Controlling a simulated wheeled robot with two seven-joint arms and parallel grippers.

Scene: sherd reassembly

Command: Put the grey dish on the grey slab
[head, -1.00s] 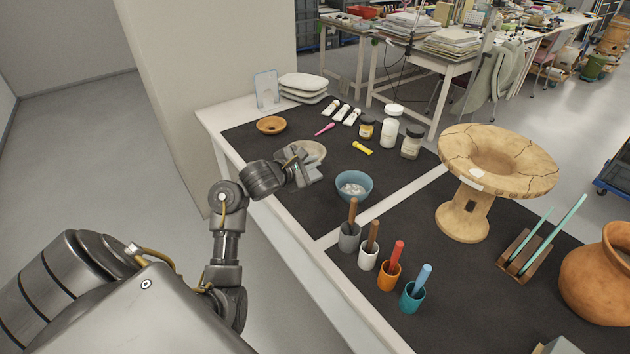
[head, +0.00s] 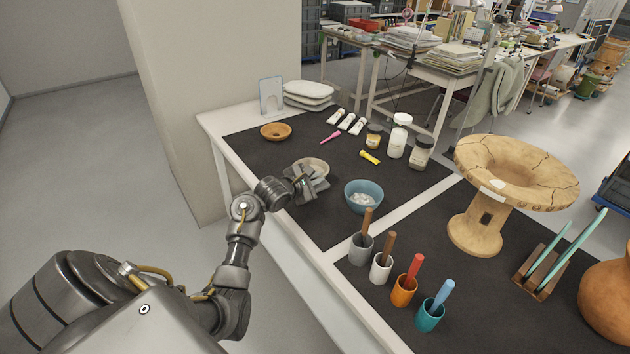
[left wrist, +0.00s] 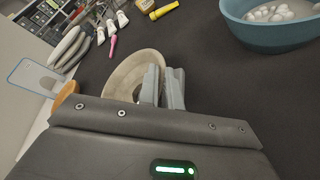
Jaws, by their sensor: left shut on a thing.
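The grey dish (head: 313,165) is a shallow, round, beige-grey dish over the far part of the dark mat, left of the blue bowl. My left gripper (head: 303,177) is shut on its near rim. In the left wrist view the dish (left wrist: 124,75) shows left of and behind the two close fingers (left wrist: 163,87), which hide part of it. A pale rounded edge shows just below the dish in the head view; I cannot tell what it is. Pale slabs (head: 308,94) lie stacked at the back edge; I cannot tell whether one is the grey slab. My right gripper is not in view.
The blue bowl (head: 363,196) with white pieces stands close to the right of the gripper. An orange-brown dish (head: 276,131) lies at the back left. Several cups with handled tools (head: 381,266) stand in front. Dark mat around the dish is clear.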

